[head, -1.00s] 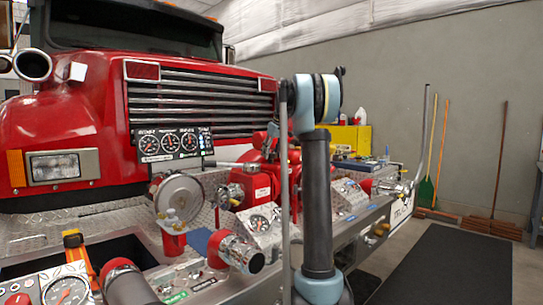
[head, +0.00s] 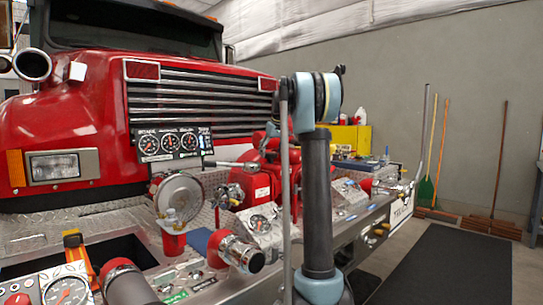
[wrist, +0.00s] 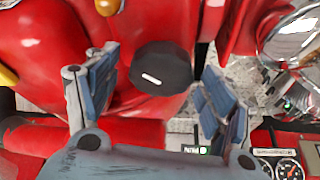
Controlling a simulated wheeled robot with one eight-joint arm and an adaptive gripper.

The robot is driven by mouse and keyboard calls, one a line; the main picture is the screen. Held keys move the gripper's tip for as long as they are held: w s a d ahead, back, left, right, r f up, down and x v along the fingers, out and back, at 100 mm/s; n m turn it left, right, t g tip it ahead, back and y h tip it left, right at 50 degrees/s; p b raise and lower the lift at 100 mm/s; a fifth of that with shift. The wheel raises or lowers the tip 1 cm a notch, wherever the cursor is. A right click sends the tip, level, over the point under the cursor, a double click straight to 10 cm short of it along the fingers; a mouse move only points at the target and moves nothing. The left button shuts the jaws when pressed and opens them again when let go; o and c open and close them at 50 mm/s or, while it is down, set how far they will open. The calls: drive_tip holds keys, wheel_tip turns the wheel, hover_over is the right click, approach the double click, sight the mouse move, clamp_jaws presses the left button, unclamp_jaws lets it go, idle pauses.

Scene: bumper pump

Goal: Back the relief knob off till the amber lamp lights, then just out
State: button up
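In the wrist view, a round black knob (wrist: 162,68) with a white pointer line sits on the red pump body (wrist: 130,25). I take it to be the relief knob. My gripper (wrist: 160,62) is open, with one blue-grey finger on each side of the knob and a visible gap on both sides. Nothing is held. In the head view my own arm stands in front of the red pump (head: 262,172), and I cannot make out the gripper or the knob there. I cannot pick out the amber lamp in either view.
A chrome part (wrist: 292,35) lies close right of the gripper in the wrist view. In the head view a gauge panel (head: 172,143) stands before the grille; a black mat (head: 445,265) covers clear floor at right.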

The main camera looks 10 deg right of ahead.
drive_tip(key=shift+r, duration=0.1)
drive_tip(key=v, duration=1.1)
drive_tip(key=shift+r, duration=0.3)
drive_tip(key=shift+s+d, duration=0.1)
